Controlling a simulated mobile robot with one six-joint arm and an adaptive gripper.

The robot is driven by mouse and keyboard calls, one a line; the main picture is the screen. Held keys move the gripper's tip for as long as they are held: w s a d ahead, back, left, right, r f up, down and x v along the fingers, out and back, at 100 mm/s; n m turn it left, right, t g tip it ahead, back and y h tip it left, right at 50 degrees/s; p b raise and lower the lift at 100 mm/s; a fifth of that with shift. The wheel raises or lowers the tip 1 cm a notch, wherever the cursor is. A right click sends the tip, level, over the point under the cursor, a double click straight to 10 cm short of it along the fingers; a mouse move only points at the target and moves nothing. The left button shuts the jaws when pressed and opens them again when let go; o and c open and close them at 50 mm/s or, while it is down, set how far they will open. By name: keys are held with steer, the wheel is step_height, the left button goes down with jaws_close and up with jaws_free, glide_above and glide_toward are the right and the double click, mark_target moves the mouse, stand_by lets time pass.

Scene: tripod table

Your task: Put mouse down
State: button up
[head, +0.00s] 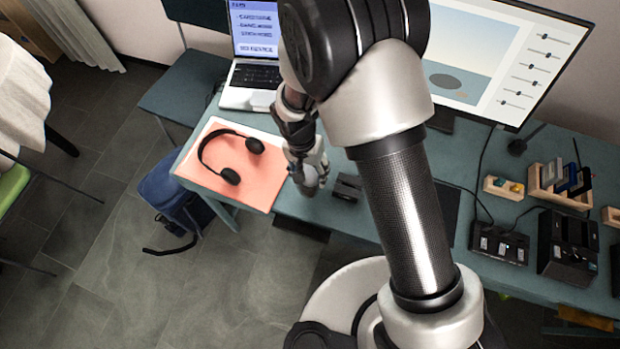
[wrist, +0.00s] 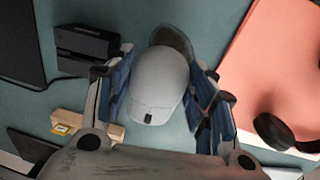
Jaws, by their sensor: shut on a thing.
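The mouse (wrist: 158,85) is light grey with a small black scroll wheel. It sits between the blue-padded fingers of my gripper (wrist: 161,75) in the wrist view, and the fingers are shut on its sides. In the head view my gripper (head: 310,180) is over the teal table (head: 325,212), just right of the salmon-coloured mat (head: 215,180). The mouse is mostly hidden there by the gripper. I cannot tell whether the mouse touches the table or hangs just above it.
Black headphones (head: 230,157) lie on the mat. A small black box (head: 347,187) stands close right of my gripper. A laptop (head: 252,75) is behind, a large monitor (head: 500,60) at the back right. A dark pad (wrist: 18,45) lies at the wrist view's left.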

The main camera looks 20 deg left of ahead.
steer(key=shift+f+b, duration=0.55)
steer(key=shift+f, duration=1.45)
steer(key=shift+f, duration=0.1)
steer(key=shift+f, duration=0.15)
steer(key=o, duration=1.1)
steer(key=r+p, duration=0.1)
steer(key=r, duration=0.3)
steer(key=a+r+p, duration=0.1)
steer(key=r, duration=0.3)
steer(key=r+p, duration=0.1)
steer(key=r, duration=0.3)
steer(key=shift+a+r+p, duration=0.2)
steer(key=shift+a+p, duration=0.05)
steer(key=shift+p, duration=0.15)
